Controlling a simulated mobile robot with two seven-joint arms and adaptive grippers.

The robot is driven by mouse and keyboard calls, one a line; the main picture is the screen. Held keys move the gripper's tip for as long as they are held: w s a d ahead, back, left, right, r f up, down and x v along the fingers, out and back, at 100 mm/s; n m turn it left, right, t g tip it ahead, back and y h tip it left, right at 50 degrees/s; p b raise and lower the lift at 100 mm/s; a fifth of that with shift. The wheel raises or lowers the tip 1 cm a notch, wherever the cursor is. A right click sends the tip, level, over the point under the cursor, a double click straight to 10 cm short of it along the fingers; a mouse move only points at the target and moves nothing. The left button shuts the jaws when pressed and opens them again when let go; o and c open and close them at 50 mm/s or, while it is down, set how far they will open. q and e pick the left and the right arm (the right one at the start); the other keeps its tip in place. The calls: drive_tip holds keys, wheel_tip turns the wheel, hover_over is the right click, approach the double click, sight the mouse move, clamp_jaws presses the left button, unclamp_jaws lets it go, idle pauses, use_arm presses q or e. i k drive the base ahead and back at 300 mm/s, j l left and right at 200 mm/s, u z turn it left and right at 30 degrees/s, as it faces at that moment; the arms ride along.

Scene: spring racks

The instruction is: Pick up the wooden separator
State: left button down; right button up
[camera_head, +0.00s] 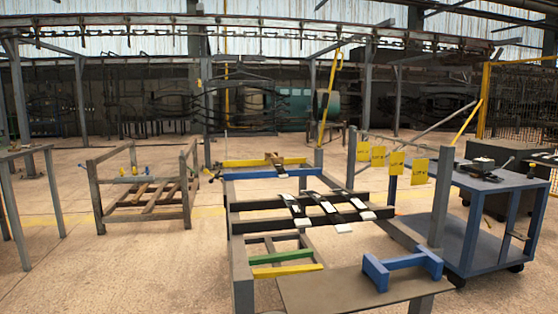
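A small brown wooden piece (275,161) lies across the yellow and blue bars at the far end of the central rack (238,262). It may be a wooden separator, but it is too small to be sure. More wooden slats (150,192) lie low in the rack at the left. Dark leaf springs with white parts (313,208) lie across the middle of the central rack. Neither of my grippers is in view.
A blue cart (480,215) stands at the right, and a blue bracket (402,266) sits on a flat board (350,292) at the front. Yellow tags (396,163) hang by the central rack. Open floor (150,262) lies between the left and central racks.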

sight(273, 158)
drive_tip(key=u, duration=0.55)
drive_tip(key=i+j+u, duration=0.15)
drive_tip(key=i+u, duration=0.5)
drive_tip(key=i, duration=1.3)
drive_tip(key=i+j, duration=0.1)
drive_tip(key=i, duration=1.15)
drive_tip(key=i+j, duration=0.1)
drive_tip(key=i, duration=1.2)
drive_tip(key=i+z, duration=0.1)
drive_tip(key=i, duration=1.15)
drive_tip(key=z, duration=0.4)
drive_tip(key=i+z, duration=0.1)
drive_tip(key=z, duration=0.3)
drive_tip(key=j+z, duration=0.1)
drive_tip(key=z, duration=0.3)
drive_tip(key=j+z, duration=0.1)
drive_tip(key=z, duration=2.1)
drive_tip(key=i+j, duration=0.05)
drive_tip(key=j, duration=0.05)
